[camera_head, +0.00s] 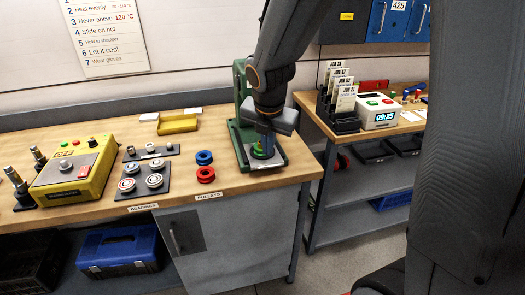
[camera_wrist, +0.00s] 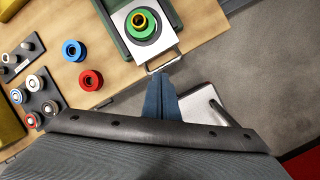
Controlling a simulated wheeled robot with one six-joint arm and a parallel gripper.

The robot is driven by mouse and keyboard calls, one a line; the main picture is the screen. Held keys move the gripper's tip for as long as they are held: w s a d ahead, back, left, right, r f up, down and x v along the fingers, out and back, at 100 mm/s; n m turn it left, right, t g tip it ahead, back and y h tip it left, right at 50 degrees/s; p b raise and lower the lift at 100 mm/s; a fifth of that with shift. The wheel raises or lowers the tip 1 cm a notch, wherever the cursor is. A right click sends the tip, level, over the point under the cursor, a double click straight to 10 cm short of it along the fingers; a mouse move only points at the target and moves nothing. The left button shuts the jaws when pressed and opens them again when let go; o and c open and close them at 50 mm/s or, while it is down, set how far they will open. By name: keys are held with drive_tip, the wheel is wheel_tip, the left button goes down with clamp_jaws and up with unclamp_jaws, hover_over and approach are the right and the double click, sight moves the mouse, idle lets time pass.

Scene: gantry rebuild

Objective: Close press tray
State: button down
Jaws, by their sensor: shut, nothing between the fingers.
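The green press (camera_head: 243,112) stands at the right end of the wooden bench. Its pale tray (camera_wrist: 137,37) sticks out past the green base, with a thin bar handle (camera_wrist: 164,66) at its front edge. On the tray sits a green round part (camera_wrist: 143,24) with a yellow ring at its centre. My gripper (camera_head: 266,148) is in front of the press, partly covering it in the head view. In the wrist view my gripper (camera_wrist: 160,76) is shut and empty, its blue fingertips close to the handle. I cannot tell whether they touch it.
Blue and red pulleys (camera_head: 205,174) lie left of the press. Bearings (camera_head: 154,181) on a dark plate and a yellow heater box (camera_head: 75,172) are further left. A yellow bin (camera_head: 178,124) is behind. A second bench with a timer (camera_head: 377,111) stands right, across a floor gap.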

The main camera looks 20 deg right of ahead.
sight(263, 162)
drive_tip(key=w+f+n, duration=0.1)
drive_tip(key=w+f, duration=0.1)
drive_tip(key=w+f+n, duration=0.2)
drive_tip(key=f, duration=0.1)
drive_tip(key=w+f+n, duration=0.1)
drive_tip(key=w+f, duration=0.1)
drive_tip(key=f, duration=0.1)
drive_tip(key=shift+w+d+n, duration=0.2)
drive_tip(key=shift+w+n, duration=0.05)
drive_tip(key=shift+n, duration=0.05)
drive_tip(key=shift+r, duration=0.1)
